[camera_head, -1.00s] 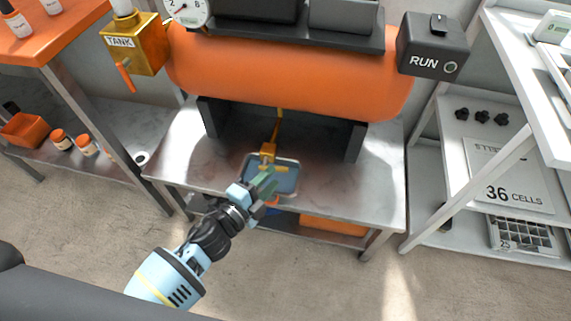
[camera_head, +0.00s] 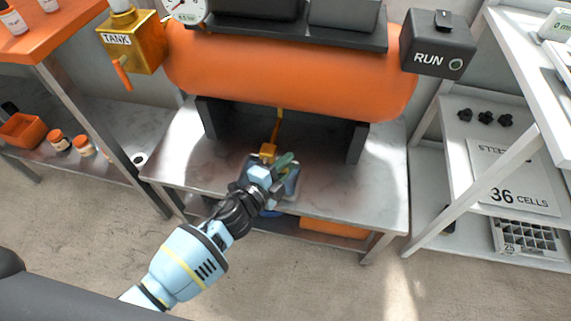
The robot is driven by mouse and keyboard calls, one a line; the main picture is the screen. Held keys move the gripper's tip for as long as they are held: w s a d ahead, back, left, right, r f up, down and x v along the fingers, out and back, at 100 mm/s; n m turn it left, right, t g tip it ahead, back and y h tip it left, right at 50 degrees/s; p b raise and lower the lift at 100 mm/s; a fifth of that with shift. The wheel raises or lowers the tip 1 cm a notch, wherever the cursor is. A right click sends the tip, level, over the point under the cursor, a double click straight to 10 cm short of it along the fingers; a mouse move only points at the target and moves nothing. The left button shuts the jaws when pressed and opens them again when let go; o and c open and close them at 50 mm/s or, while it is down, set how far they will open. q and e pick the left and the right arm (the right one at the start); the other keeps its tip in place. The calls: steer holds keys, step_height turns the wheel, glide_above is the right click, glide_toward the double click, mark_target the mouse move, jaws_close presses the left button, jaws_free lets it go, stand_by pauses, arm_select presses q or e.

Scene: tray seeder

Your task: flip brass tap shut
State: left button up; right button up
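The brass tap (camera_head: 267,151) hangs on a thin brass pipe below the orange tank, above the metal bench. Its body shows just beyond my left gripper; its lower part and handle are hidden behind the gripper. My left gripper (camera_head: 283,174) reaches in from the lower left, with its greenish fingers right at the tap's near side. I cannot tell whether they touch it, or how far apart they are. A small grey-blue pan (camera_head: 292,186) sits under the tap, largely covered by the gripper. My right gripper is not in view.
The orange tank (camera_head: 290,80) spans above, on dark supports (camera_head: 356,142) either side of the tap. A brass TANK box (camera_head: 135,45) with an orange lever is at upper left, a RUN box (camera_head: 436,45) at upper right. The bench top (camera_head: 345,190) is bare at right.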

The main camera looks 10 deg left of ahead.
arm_select(q)
jaws_close()
steer(key=shift+f+m+g+y+p, duration=0.35)
steer(key=shift+f+m+p, duration=0.2)
steer(key=shift+m+p, duration=0.4)
steer(key=shift+o, duration=1.8)
jaws_free()
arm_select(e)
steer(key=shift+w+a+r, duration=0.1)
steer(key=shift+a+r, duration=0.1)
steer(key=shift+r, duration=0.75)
